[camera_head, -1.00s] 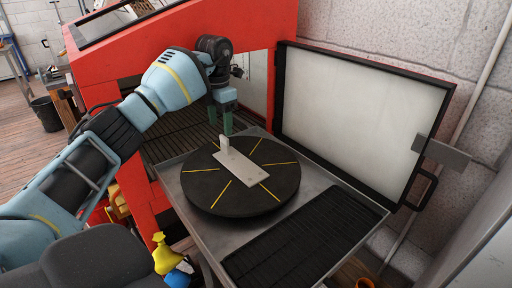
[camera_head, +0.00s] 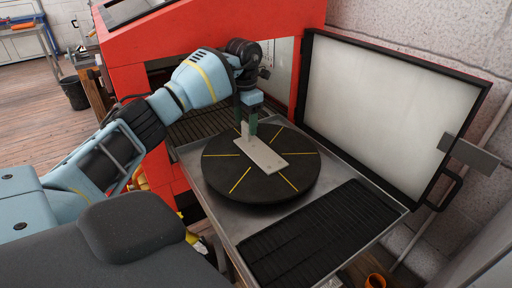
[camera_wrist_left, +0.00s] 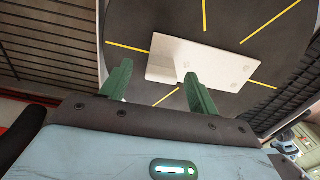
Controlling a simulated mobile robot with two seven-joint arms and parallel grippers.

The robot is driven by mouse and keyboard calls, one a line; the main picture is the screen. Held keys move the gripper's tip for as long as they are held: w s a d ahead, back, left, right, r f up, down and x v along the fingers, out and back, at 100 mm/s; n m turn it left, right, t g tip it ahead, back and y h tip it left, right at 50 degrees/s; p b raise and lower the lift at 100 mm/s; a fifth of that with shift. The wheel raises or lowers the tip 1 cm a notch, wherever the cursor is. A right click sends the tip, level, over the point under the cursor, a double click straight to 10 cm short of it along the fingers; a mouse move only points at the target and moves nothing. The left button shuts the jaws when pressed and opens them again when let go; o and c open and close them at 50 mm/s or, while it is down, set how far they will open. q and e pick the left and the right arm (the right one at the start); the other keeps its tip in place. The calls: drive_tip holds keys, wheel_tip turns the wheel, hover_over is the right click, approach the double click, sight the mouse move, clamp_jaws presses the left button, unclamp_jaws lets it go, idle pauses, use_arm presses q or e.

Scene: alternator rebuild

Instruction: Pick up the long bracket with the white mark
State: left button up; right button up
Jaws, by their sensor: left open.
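A pale grey-white bracket (camera_head: 265,157) lies on the round black turntable (camera_head: 222,182), with a short upright tab at its far-left end. I cannot make out a separate white mark on it. My left gripper (camera_head: 246,129) is open, pointing down at the tab, with its green fingertips close to either side of it. The left wrist view shows the open fingers (camera_wrist_left: 158,88) and the bracket (camera_wrist_left: 210,62) just beyond them, its flat plate running off to the right. I cannot tell if a finger touches it. My right gripper is not in view.
The turntable has yellow radial lines and stands on a grey metal tray (camera_head: 225,218) in front of the red cabinet (camera_head: 130,75). A black ribbed mat (camera_head: 320,232) lies at the front right. The open door (camera_head: 390,100) stands behind and to the right.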

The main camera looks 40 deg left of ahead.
sight(260, 144)
use_arm(q)
drive_tip(key=shift+d+f, duration=0.1)
drive_tip(key=shift+f, duration=1.5)
clamp_jaws()
drive_tip(key=shift+r, duration=0.1)
